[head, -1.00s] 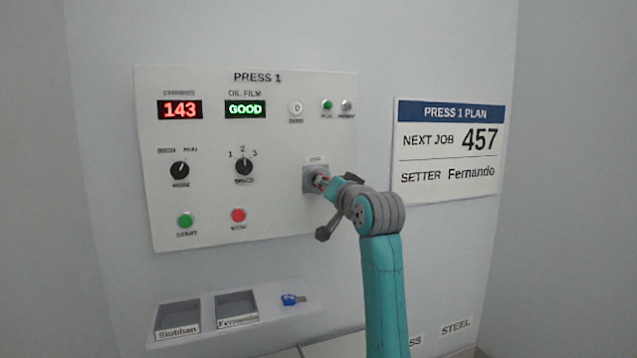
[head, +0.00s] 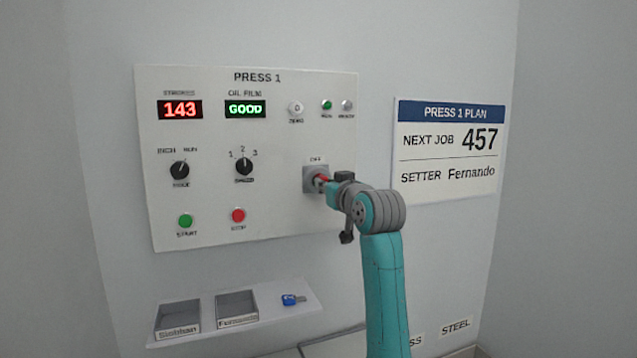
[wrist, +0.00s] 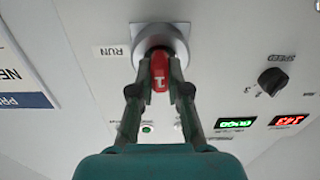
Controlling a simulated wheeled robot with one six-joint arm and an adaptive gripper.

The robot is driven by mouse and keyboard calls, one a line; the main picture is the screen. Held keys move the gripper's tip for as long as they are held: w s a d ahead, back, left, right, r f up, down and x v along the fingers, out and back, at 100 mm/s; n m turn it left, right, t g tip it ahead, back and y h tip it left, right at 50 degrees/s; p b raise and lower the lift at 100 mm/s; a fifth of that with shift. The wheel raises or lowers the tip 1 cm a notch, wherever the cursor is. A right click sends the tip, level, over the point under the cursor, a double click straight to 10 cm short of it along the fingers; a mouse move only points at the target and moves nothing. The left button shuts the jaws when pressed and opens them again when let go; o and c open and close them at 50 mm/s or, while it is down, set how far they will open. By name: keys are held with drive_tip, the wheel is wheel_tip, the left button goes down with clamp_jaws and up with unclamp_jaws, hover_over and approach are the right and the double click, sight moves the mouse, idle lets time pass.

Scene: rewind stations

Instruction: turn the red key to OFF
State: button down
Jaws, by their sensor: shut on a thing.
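The red key (wrist: 160,72) sits in a round grey lock on a square plate (head: 309,180) at the lower right of the PRESS 1 panel (head: 270,210). In the head view the OFF label (head: 317,160) is above the lock. In the wrist view a RUN label (wrist: 115,51) is left of the lock. My gripper (wrist: 160,82) is shut on the red key, one finger on each side of its head. In the head view my gripper (head: 327,183) reaches the lock from the right and partly hides the key.
Green START (head: 185,221) and red STOP (head: 238,215) buttons and the mode (head: 180,170) and speed (head: 244,167) knobs are left of the lock. A shelf (head: 270,311) below holds two trays and a blue key (head: 290,299). A plan sign (head: 448,152) hangs at right.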

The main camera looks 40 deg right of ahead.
drive_tip(key=c, duration=1.5)
unclamp_jaws()
drive_tip(key=shift+d+n, duration=0.1)
drive_tip(key=shift+n, duration=0.2)
drive_tip(key=shift+c, duration=0.2)
drive_tip(key=o, duration=0.5)
drive_tip(key=v, duration=1.2)
